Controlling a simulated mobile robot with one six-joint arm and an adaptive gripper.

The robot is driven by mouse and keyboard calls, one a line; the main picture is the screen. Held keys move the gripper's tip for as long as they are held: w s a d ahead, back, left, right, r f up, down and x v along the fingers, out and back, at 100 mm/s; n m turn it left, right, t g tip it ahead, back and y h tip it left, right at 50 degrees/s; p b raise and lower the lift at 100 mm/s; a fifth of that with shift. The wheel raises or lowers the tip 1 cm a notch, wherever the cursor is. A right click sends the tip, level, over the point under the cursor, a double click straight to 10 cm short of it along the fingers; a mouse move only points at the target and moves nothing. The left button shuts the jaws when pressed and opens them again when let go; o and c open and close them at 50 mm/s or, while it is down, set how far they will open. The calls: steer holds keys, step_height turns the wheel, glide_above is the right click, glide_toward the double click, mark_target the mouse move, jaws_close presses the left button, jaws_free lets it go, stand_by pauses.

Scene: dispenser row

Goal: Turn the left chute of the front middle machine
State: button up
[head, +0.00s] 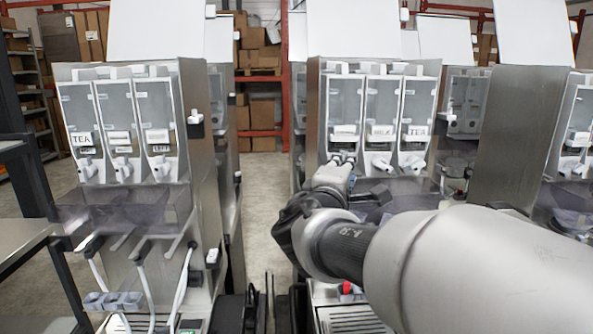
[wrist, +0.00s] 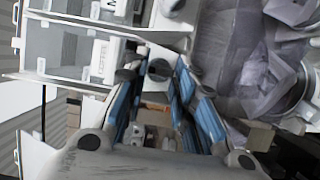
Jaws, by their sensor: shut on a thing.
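The front middle machine (head: 317,120) stands at the centre of the head view, with three clear canisters side by side above white chutes. The middle chute (head: 381,163) and right chute (head: 413,163) show plainly and point downward. My gripper (head: 343,163) is at the left chute and hides most of it.
A floor gap (head: 262,190) separates the two. A smoky clear tray (head: 400,190) juts out below the chutes, close to my arm; it also shows in the wrist view (wrist: 235,55).

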stand_by(0.4)
steer(key=o, duration=1)
steer(key=shift+o, duration=0.3)
steer(key=shift+f, duration=0.1)
steer(key=shift+f, duration=0.1)
